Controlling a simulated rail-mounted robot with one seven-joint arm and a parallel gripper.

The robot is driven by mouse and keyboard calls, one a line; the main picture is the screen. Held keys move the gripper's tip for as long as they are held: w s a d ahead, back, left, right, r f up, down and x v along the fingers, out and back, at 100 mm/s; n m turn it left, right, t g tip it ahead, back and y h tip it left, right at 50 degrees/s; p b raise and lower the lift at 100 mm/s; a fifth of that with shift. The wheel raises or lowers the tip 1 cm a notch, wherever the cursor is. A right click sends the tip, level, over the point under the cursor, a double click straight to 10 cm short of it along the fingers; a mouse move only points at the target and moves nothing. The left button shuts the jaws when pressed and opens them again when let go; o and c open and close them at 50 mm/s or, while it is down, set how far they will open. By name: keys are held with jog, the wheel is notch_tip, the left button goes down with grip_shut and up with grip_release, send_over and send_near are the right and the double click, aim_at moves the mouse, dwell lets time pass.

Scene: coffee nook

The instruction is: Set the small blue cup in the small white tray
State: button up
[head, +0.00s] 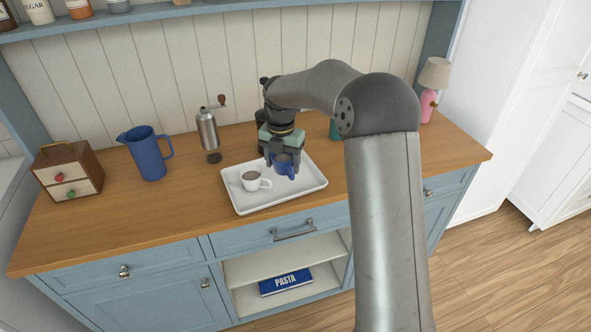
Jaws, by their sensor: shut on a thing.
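The small white tray (244,206) lies on the wooden counter near its front edge, with a white cup of dark liquid (251,180) standing on its left side. The small blue cup (284,165) is in my gripper (284,160), over the right half of the tray. My gripper points down and is shut on the blue cup, whose upper part is partly hidden by the fingers. I cannot tell whether the cup's base touches the tray.
A blue pitcher (148,155) and a metal coffee grinder (208,132) stand left of the tray. A small wooden drawer box (69,173) is at the far left. A teal object (334,129) is partly hidden behind my arm. A pink lamp (428,105) stands at the right.

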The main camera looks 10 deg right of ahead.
jog(key=p, duration=0.3)
send_over(296, 181)
jog(key=f, duration=0.7)
jog(key=shift+s, duration=0.2)
jog(key=shift+w+f, duration=0.1)
jog(key=shift+f, duration=1.7)
jog(key=o, duration=1.1)
